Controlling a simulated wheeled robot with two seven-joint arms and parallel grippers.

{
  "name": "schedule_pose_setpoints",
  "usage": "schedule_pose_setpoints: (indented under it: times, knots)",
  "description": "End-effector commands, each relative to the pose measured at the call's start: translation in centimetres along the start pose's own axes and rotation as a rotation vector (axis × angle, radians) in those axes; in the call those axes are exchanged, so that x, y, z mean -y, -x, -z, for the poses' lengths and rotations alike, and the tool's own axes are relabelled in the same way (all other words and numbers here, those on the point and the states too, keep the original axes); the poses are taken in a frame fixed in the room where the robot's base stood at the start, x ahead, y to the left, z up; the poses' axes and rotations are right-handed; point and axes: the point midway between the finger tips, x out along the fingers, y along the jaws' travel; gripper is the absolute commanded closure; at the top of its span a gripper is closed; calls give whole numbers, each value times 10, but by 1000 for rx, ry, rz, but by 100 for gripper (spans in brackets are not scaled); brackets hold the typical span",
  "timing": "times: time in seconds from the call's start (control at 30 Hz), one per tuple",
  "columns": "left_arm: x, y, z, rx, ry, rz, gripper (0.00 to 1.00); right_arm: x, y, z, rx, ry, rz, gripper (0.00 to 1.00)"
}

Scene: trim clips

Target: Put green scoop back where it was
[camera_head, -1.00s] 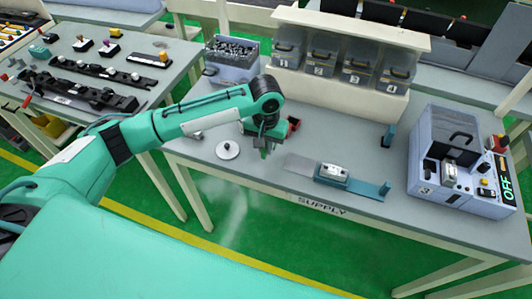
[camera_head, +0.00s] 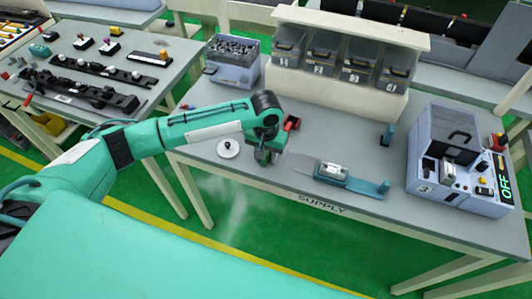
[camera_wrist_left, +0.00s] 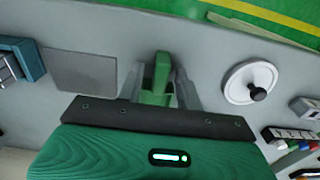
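The green scoop (camera_wrist_left: 156,82) shows in the left wrist view, between the two grey fingers of my left gripper (camera_wrist_left: 159,75). The fingers lie close against both its sides and appear shut on it. In the head view my left gripper (camera_head: 267,157) is low over the front part of the supply table, right of a round white lid-like disc with a dark knob (camera_head: 228,148). The scoop is mostly hidden there by the gripper. I cannot tell whether the scoop touches the table. My right gripper is not in view.
A red part (camera_head: 291,123) lies just behind my gripper. A flat grey plate and a teal fixture with a silver part (camera_head: 331,170) lie to the right. A grey machine reading OFF (camera_head: 462,165) stands far right. Numbered bins (camera_head: 340,65) and a grey crate (camera_head: 232,66) stand behind.

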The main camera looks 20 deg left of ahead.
Motion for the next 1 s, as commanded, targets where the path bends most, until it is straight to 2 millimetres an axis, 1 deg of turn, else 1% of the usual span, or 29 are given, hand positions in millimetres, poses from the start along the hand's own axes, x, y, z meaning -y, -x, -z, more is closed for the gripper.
schedule_pose_setpoints:
  times: [0.17,0.27,0.37,0.6,0.7,0.8,0.9,1.0]
  knots:
    - [0,1,0,-1,0,0,64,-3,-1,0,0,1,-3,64]
    - [0,7,1,-2,0,1,64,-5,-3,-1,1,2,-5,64]
    - [0,21,1,-3,-1,0,64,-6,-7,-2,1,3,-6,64]
    - [0,74,1,-5,0,-1,64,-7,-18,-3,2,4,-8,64]
    - [0,93,1,-4,-1,-1,64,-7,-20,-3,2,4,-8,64]
    - [0,108,1,-2,0,-1,64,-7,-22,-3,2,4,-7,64]
    - [0,117,1,-2,0,-1,64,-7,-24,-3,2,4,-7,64]
    - [0,122,0,0,0,0,64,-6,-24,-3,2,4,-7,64]
